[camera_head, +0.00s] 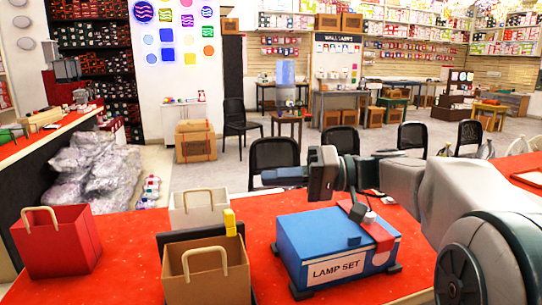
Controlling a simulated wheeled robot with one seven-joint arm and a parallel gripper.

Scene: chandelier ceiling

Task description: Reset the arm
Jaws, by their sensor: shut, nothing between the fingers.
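My arm reaches in from the right side of the head view and stretches left above the red counter (130,262). My gripper (270,177) is at its left end, pointing left, shut and empty. It is held above the back part of the counter, in front of the black chairs. The blue box labelled LAMP SET (305,235) sits on the counter below my gripper and wrist. The gripper appears apart from the box and the bags.
A red bag (58,243), a white bag (195,212) and a brown bag (206,275) stand on the counter's left. A yellow block (230,222) shows beside the brown bag. Black chairs (273,152) stand behind the counter. Wrapped bundles (95,170) lie at left.

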